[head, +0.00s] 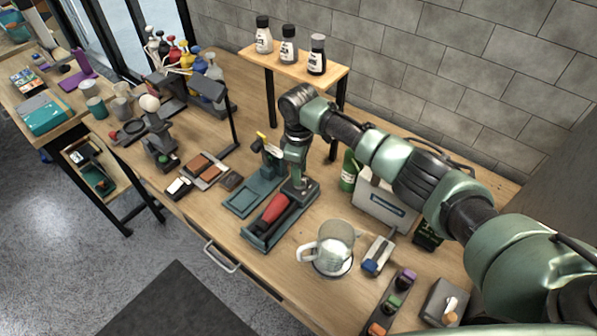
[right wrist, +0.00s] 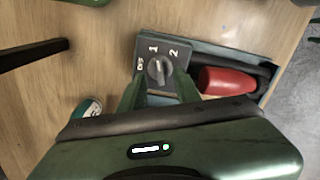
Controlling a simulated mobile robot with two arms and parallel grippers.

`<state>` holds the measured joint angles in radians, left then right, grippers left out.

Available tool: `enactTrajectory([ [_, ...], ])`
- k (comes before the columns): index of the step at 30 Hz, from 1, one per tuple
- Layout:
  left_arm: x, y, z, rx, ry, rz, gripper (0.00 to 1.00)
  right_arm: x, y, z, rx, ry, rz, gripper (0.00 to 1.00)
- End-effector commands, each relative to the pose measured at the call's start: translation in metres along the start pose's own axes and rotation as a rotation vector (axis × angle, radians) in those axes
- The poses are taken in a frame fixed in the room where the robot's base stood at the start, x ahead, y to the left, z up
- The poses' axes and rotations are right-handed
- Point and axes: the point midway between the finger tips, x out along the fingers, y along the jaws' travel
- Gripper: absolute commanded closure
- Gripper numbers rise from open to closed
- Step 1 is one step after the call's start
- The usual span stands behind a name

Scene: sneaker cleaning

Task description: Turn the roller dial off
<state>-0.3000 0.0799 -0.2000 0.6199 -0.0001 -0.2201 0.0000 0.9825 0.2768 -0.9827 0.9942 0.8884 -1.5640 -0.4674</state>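The roller machine (head: 258,235) is a dark green tray on the workbench holding a red roller (head: 268,213). The red roller also shows in the right wrist view (right wrist: 226,81). Its dial (right wrist: 158,69) is a round grey knob on a dark square plate marked OFF, 1 and 2. I cannot tell for sure which mark the knob points to. My right gripper (head: 299,183) is over the dial end of the machine and hides the dial in the head view. In the right wrist view its fingers (right wrist: 160,82) are apart, one on each side of the knob, seemingly not touching it. My left gripper is out of view.
A glass mug (head: 335,250) stands near the machine's right. A green bottle (head: 349,170) and a grey box (head: 383,206) are behind it. A raised shelf (head: 290,64) holds bottles. Brush blocks (head: 200,167) lie to the left. A drawer handle (head: 221,258) sticks out in front.

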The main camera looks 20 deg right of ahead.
Motion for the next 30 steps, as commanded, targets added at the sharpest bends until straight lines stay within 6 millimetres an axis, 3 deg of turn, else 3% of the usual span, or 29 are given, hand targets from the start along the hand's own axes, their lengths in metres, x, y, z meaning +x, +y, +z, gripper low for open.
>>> enactTrajectory([
  [6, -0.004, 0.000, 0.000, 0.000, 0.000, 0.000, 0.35, 0.017, -0.001, -0.001, -0.002, 0.001, 0.000, 0.67],
  [14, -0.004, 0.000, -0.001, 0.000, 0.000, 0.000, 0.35, 0.019, 0.000, -0.001, -0.002, 0.002, 0.001, 0.67],
  [17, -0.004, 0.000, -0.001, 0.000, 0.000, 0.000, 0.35, 0.019, 0.000, -0.001, -0.002, 0.002, 0.001, 0.95],
  [18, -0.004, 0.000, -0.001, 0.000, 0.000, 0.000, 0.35, 0.019, 0.000, -0.001, -0.002, 0.002, 0.001, 1.00],
  [30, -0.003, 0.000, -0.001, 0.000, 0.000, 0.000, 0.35, 0.018, -0.001, -0.001, -0.040, 0.002, 0.001, 1.00],
])
